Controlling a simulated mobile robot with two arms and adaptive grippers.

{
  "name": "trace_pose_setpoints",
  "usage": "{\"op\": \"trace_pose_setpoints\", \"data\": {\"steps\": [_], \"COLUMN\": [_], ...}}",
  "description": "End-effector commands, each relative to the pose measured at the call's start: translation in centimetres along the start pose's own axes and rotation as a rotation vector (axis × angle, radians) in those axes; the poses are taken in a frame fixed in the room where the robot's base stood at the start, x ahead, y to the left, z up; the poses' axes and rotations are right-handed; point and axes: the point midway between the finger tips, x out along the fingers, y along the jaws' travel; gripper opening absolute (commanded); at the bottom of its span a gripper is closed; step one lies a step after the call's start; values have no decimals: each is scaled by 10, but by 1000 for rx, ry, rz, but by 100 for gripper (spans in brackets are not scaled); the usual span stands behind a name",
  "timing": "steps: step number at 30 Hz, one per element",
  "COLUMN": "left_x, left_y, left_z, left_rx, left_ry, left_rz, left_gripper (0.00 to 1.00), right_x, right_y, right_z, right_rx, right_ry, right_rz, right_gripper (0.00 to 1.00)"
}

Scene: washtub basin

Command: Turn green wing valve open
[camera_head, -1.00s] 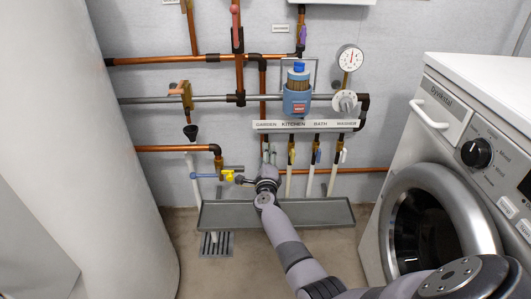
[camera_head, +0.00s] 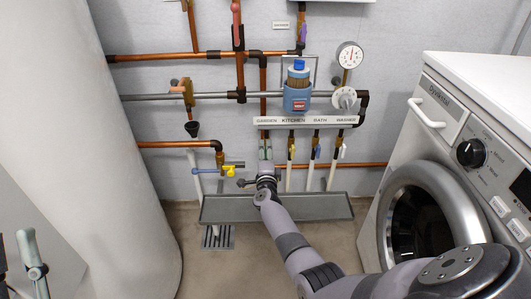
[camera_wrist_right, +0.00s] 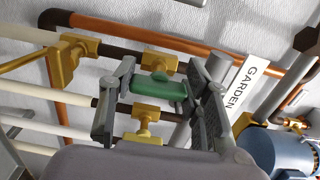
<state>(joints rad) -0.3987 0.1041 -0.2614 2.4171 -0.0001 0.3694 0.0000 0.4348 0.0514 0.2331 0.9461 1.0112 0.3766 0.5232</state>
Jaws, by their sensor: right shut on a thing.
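The green wing valve (camera_wrist_right: 160,88) is on the brass tap beneath the GARDEN label. In the right wrist view its green handle lies between the two fingers of my right gripper (camera_wrist_right: 160,95). The gripper is shut on it, the fingers pressing at its two ends. In the head view this gripper (camera_head: 265,156) is at the leftmost tap below the label strip, and the handle is mostly hidden by it.
Yellow (camera_head: 293,151), blue (camera_head: 317,153) and white (camera_head: 343,151) valves stand to the right. A grey trough (camera_head: 325,207) lies below. The washing machine (camera_head: 465,150) stands at right, the white tank (camera_head: 125,170) at left.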

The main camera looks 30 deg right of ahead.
Motion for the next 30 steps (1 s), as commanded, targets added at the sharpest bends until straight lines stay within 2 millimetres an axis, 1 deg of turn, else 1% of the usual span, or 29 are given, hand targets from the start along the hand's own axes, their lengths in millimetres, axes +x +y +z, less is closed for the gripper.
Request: {"op": "trace_pose_setpoints", "data": {"steps": [6,7,15,25,30], "left_x": [0,0,0,0,0], "left_y": [0,0,0,0,0], "left_z": [0,0,0,0,0], "left_rx": [0,0,0,-1,-1], "left_ry": [1,1,2,1,1], "left_rz": [0,0,0,0,0], "left_gripper": [30,30,30,30,30], "right_x": [0,0,0,-1,-12], "right_y": [0,0,0,0,1], "right_z": [1,1,1,0,1], "right_rx": [-3,-3,-1,0,3], "right_ry": [-3,-3,-1,-1,-1], "right_rz": [0,0,0,0,0], "right_gripper": [16,46,64,65,65]}}
